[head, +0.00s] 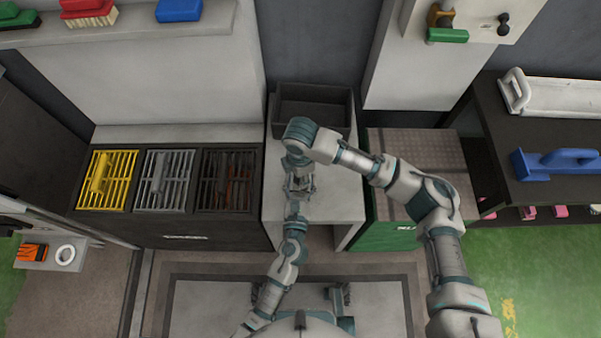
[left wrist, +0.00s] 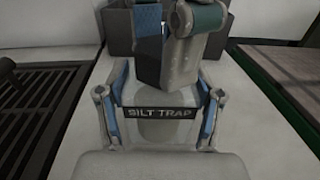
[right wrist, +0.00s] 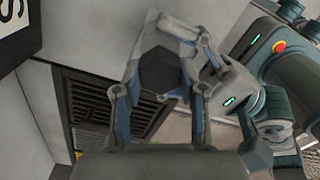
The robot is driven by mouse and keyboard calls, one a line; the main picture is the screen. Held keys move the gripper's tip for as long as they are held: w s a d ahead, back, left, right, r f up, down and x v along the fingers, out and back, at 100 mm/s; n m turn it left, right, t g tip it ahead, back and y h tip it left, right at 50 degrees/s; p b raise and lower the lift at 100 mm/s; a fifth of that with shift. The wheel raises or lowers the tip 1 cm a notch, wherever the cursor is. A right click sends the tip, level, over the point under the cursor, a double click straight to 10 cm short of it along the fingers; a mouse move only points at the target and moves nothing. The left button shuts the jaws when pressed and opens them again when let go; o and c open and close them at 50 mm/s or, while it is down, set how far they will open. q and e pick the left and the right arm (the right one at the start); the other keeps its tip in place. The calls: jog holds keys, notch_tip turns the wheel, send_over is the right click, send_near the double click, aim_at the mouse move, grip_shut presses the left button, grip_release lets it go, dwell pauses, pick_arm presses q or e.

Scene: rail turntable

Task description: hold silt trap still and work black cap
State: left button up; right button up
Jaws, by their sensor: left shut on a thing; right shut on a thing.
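The silt trap (left wrist: 158,128) is a pale body with a dark label reading SILT TRAP, seen in the left wrist view on the light counter. My left gripper (left wrist: 160,100) is shut on it, with a finger on each side. The black cap (right wrist: 163,70) is a dark, many-sided piece in the right wrist view. My right gripper (right wrist: 160,85) is shut on it, with its fingers on either side. In the head view my left gripper (head: 300,182) reaches in from the front, and my right arm bends over above it. The right arm largely hides the cap there.
A dark open bin (head: 312,104) stands behind the arms on the light counter (head: 340,200). Yellow (head: 108,180), grey (head: 165,180) and dark (head: 227,180) grates lie to the left. A green cabinet with a metal top (head: 420,150) is on the right.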

jog(key=o, duration=1.1)
jog(key=shift+f, duration=0.15)
jog(key=shift+o, duration=1.2)
jog(key=shift+r, duration=0.25)
jog(key=shift+r, duration=1.9)
